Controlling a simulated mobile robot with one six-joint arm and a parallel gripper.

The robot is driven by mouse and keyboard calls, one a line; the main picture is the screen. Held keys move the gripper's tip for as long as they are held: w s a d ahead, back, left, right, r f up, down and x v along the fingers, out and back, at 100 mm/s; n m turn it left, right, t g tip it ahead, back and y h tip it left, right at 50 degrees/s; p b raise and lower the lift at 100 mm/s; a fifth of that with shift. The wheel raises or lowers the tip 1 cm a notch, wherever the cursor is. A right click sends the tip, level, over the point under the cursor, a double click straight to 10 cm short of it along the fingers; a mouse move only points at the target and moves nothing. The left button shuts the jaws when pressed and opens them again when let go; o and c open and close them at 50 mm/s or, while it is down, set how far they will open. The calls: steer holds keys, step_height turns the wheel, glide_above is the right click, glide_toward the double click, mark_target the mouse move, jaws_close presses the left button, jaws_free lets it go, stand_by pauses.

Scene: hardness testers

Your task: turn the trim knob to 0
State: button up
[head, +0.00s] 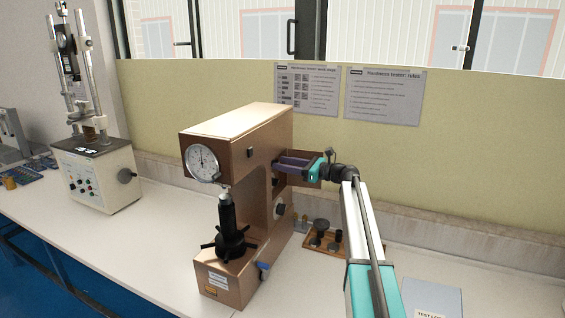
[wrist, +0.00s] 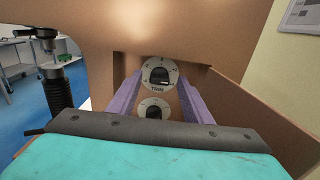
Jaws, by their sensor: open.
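The trim knob (wrist: 159,76) shows in the wrist view as a dark knob on a pale round dial marked TRIM, set in a recess in the tester's brown side. The value it points to is too small to read. My gripper (wrist: 160,88) is open, its purple fingers on the left and right of the knob; I cannot tell whether they touch it. In the head view my gripper (head: 280,161) is at the right side of the brown hardness tester (head: 238,125), and I cannot make out the trim knob there.
A second dial with a dark knob (wrist: 154,109) sits just below the trim knob. The tester carries a round gauge (head: 202,163) and a black spindle (head: 228,225). Another testing machine (head: 98,170) stands at left.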

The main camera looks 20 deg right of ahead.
steer(key=shift+w+a, duration=0.2)
steer(key=shift+a, duration=0.1)
steer(key=c, duration=1.1)
steer(key=shift+o, duration=0.2)
steer(key=shift+f+n+b, duration=0.15)
steer(key=shift+n+b, duration=0.25)
steer(key=shift+b, duration=0.25)
steer(key=shift+s+a+f+n+b, duration=0.1)
steer(key=shift+n+b, duration=4.1)
steer(key=shift+b, duration=0.65)
steer(key=shift+s+a+f+n+b, duration=0.1)
steer(key=shift+n+b, duration=4.1)
steer(key=shift+b, duration=0.6)
